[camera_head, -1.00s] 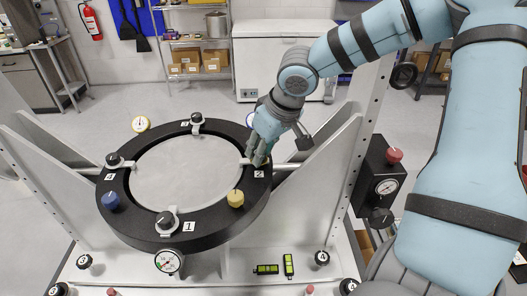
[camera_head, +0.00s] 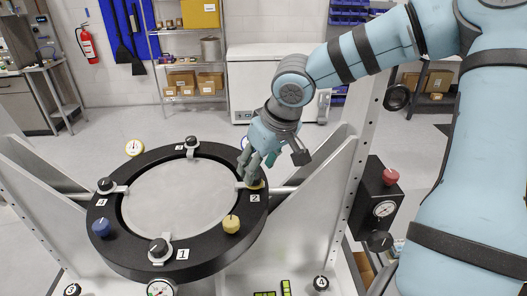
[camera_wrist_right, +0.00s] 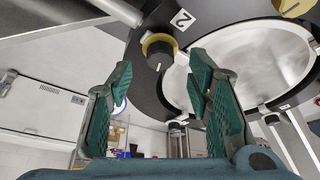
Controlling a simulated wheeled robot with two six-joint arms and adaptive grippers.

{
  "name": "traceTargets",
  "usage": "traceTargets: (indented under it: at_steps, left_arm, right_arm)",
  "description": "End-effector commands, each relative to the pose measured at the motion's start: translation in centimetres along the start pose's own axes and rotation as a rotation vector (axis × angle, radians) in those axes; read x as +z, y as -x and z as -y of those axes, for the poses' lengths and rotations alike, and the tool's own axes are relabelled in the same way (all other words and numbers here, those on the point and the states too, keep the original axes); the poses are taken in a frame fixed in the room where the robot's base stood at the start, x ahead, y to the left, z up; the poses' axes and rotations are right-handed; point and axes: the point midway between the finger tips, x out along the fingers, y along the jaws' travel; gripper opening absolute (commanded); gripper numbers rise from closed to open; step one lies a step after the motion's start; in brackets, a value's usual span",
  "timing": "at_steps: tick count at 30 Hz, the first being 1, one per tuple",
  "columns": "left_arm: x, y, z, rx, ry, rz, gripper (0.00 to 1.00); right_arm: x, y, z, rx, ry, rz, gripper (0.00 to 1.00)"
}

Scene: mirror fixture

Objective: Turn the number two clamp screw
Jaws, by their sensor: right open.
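The number two clamp screw is a dark round knob (camera_wrist_right: 160,50) with a pale line and a yellow ring around its base. It sits on the black ring beside a white "2" label (camera_wrist_right: 182,18). In the head view the knob is mostly hidden behind my right gripper (camera_head: 252,176); a yellow edge (camera_head: 259,185) shows just above the "2" label (camera_head: 255,198). In the wrist view my right gripper (camera_wrist_right: 160,77) is open, its green-padded fingers spread to either side of the knob. The knob appears beyond the fingertips, and I see no contact. My left gripper is not in view.
The black ring (camera_head: 130,246) bears other clamps, with the number one knob (camera_head: 159,246) at the front. A yellow knob (camera_head: 231,224) and a blue knob (camera_head: 101,227) stand on it. Pale upright plates (camera_head: 310,205) flank it; a gauge box (camera_head: 378,200) is at right.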

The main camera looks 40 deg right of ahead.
Motion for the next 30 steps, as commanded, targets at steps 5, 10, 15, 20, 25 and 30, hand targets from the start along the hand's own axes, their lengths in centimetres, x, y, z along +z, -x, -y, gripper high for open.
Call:
traceTargets:
  at_steps: [5, 10, 15, 20, 25, 30]
  left_arm:
    - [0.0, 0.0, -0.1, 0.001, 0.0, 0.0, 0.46]
    - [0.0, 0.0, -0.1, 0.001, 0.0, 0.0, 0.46]
    - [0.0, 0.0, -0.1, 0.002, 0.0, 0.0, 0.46]
    - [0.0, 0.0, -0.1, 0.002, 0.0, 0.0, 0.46]
    - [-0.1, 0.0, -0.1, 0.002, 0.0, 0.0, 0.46]
    - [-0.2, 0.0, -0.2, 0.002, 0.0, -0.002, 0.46]
  right_arm:
    - [-0.3, 5.0, 0.0, 0.003, 0.0, -0.005, 0.46]
    - [-0.3, 8.1, 0.0, 0.001, 0.0, -0.001, 0.46]
    - [-0.2, 8.7, 0.1, 0.0, 0.001, 0.002, 0.46]
    - [-0.2, 8.6, 0.1, 0.0, 0.001, 0.002, 0.46]
    - [-0.2, 8.6, 0.0, 0.0, 0.001, 0.002, 0.46]
    - [-0.2, 8.6, 0.0, 0.0, 0.0, 0.002, 0.46]
